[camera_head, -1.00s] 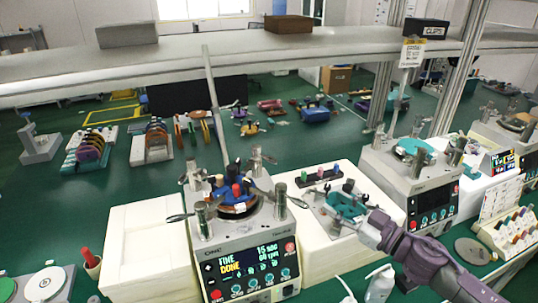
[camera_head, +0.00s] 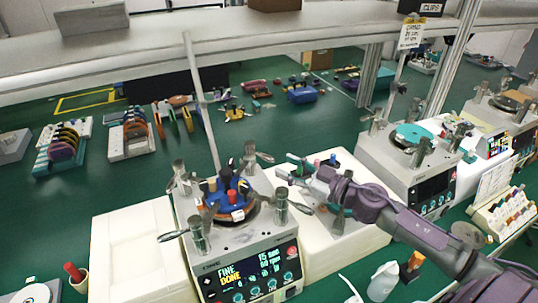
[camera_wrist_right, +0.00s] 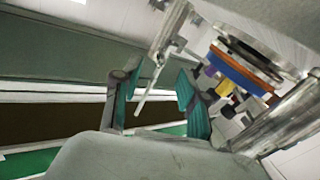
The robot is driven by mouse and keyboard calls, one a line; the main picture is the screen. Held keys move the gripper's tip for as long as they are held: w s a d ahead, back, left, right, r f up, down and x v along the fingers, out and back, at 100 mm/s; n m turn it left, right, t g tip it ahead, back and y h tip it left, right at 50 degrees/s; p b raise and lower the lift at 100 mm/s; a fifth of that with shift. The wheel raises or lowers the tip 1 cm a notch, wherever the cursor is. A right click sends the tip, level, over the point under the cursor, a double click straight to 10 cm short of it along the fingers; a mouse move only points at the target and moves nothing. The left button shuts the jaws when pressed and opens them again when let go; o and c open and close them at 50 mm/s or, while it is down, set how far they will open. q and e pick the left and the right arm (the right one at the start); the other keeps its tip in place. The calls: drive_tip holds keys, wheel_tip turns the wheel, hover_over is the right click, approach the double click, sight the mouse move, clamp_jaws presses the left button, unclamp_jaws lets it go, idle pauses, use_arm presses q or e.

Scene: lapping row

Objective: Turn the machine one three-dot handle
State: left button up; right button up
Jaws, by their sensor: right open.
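Machine one (camera_head: 230,243) is a pale box with a lit screen reading FINE DONE, 15 sec, 60 rpm. Metal posts with lever handles stand around its round plate. The back-right lever handle (camera_head: 264,157) points right, toward my right gripper (camera_head: 288,167), which is open just beside its tip. In the right wrist view the silver lever (camera_wrist_right: 150,88) shows in the gap between the teal-padded fingers (camera_wrist_right: 158,84), which are apart and not closed on it. Dot marks on the handles are too small to read. My left gripper is not in view.
The front-right lever (camera_head: 300,207) sticks out below my right gripper. A white block (camera_head: 345,250) stands right of the machine, partly under my right arm. A second machine (camera_head: 412,165) stands farther right. A shelf beam (camera_head: 230,50) crosses behind, with a thin pole near the plate.

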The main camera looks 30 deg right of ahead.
sight(269, 156)
drive_tip(key=p+x, duration=0.1)
drive_tip(key=x, duration=0.4)
drive_tip(key=shift+w+r, duration=0.15)
drive_tip(key=shift+r, duration=0.05)
drive_tip(key=shift+w+a+f+p, duration=0.15)
drive_tip(key=shift+w+a+p, duration=0.1)
drive_tip(key=shift+w+p, duration=0.15)
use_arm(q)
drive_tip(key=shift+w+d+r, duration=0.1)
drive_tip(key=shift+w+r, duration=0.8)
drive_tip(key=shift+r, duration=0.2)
use_arm(e)
clamp_jaws()
